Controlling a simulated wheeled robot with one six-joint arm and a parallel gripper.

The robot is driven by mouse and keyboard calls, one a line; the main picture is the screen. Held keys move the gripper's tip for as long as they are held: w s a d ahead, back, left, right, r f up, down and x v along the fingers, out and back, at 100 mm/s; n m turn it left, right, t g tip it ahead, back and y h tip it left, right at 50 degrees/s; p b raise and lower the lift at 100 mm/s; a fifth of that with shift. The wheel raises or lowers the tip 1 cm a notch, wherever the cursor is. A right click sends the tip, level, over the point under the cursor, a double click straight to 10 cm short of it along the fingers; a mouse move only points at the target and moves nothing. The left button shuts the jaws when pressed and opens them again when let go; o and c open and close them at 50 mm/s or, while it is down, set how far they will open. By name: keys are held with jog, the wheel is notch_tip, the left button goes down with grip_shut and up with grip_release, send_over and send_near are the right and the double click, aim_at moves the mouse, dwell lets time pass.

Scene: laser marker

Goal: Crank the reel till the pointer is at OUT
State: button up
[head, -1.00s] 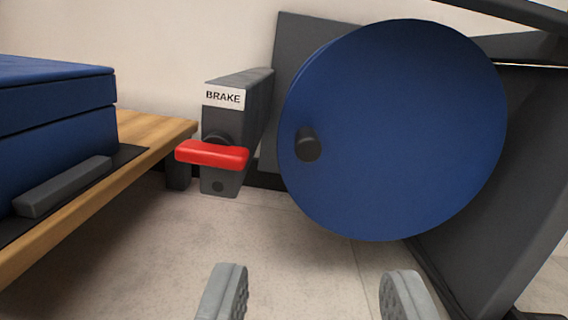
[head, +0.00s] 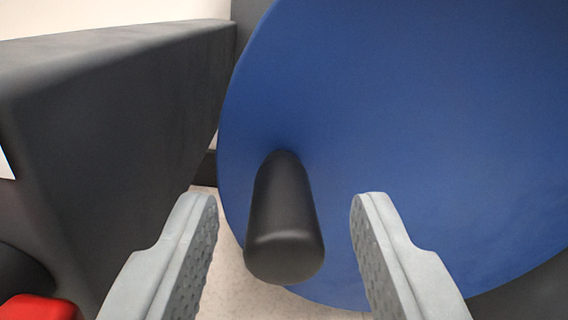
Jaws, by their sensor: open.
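The reel is a large blue disc (head: 430,130) that fills the right and middle of the head view. A black crank knob (head: 284,225) sticks out from its left part toward me. My gripper (head: 284,205) is open, with one grey finger on each side of the knob. There are visible gaps between the knob and both fingers. No pointer and no OUT mark show in this view.
A dark grey brake housing (head: 110,110) stands close on the left, beside the left finger. Part of the red brake lever (head: 40,308) shows at the bottom left corner. A pale floor (head: 245,285) shows below the disc.

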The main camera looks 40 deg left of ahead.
jog(key=shift+w+a, duration=0.3)
jog(key=shift+a, duration=0.15)
grip_shut()
jog(key=shift+r, duration=0.2)
